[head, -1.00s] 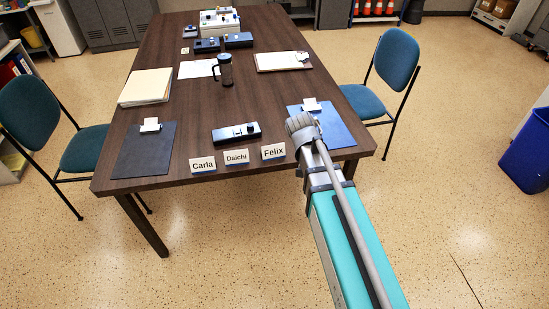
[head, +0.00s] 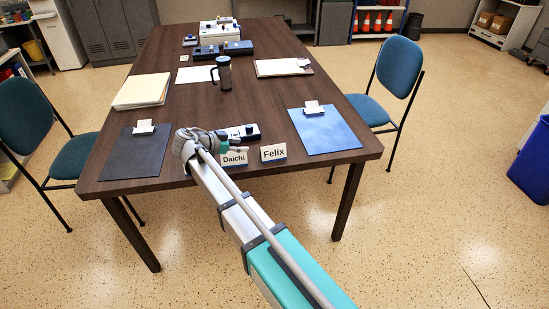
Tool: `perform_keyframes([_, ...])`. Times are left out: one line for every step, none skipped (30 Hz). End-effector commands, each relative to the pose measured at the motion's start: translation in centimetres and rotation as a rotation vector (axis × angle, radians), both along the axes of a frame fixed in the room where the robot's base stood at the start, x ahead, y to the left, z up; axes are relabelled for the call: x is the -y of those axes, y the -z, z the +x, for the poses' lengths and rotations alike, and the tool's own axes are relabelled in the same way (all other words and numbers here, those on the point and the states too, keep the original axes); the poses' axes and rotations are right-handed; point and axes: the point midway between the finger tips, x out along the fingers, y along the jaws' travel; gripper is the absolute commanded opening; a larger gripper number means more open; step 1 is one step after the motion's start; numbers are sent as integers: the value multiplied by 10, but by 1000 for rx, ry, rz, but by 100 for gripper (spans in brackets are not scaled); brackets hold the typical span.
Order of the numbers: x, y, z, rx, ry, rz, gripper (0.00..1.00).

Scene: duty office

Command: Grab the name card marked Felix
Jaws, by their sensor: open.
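The name card marked Felix (head: 273,152) stands near the front edge of the brown table (head: 180,110), its label facing me. The card marked Daichi (head: 234,158) stands just left of it. My gripper (head: 236,144) is open, seen from behind and partly hidden by its own wrist. In the picture it is just above the Daichi card and left of the Felix card. I cannot tell its exact height over the table. The Carla card is not visible; my arm covers the place where it stood.
A blue clipboard (head: 328,131) is at right, a dark clipboard (head: 131,160) at left. A mug (head: 223,73), a paper stack (head: 142,91) and another clipboard (head: 283,68) lie farther back. Blue chairs flank the table.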

Motion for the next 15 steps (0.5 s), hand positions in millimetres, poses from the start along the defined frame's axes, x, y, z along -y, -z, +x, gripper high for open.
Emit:
perform_keyframes([-3,1,0,10,0,0,60])
perform_keyframes([-4,0,0,14,1,0,60])
perform_keyframes([-5,0,0,17,1,-1,60])
perform_keyframes([-5,0,0,18,1,0,60])
perform_keyframes([-4,-1,0,18,1,0,60])
perform_keyframes([-4,-1,0,18,1,0,60])
perform_keyframes([-4,-1,0,18,1,0,60])
perform_keyframes([-4,-1,0,16,1,0,60])
perform_keyframes([-4,-1,0,16,1,0,60])
perform_keyframes([-4,-1,0,16,1,0,60])
perform_keyframes([-4,-1,0,16,1,0,60])
perform_keyframes([-4,0,0,16,2,0,60])
perform_keyframes([-3,0,0,15,2,1,60])
perform_keyframes([-3,1,1,15,2,1,60])
perform_keyframes([-2,1,2,15,2,1,60])
